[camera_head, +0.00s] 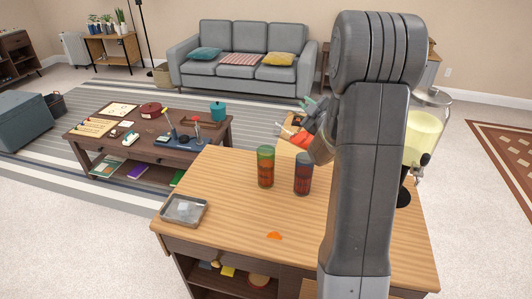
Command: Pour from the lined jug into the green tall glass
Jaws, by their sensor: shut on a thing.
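The green tall glass (265,167) stands upright on the wooden counter, with a green upper part and dark red below. A second tall glass (303,174), dark blue-grey above and dark red below, stands just to its right. My gripper (307,118) is in the air behind the two glasses, partly hidden by my arm. It is shut on a tilted grey-brown vessel (321,149), which seems to be the lined jug. My arm hides much of this vessel, so its lines and contents cannot be made out. No stream of liquid shows.
A grey metal tray (184,209) lies at the counter's left corner. A drink dispenser (424,135) with pale yellow liquid stands at right, partly behind my arm. A small orange patch (274,236) lies on the counter (225,180). The counter's front middle is otherwise clear.

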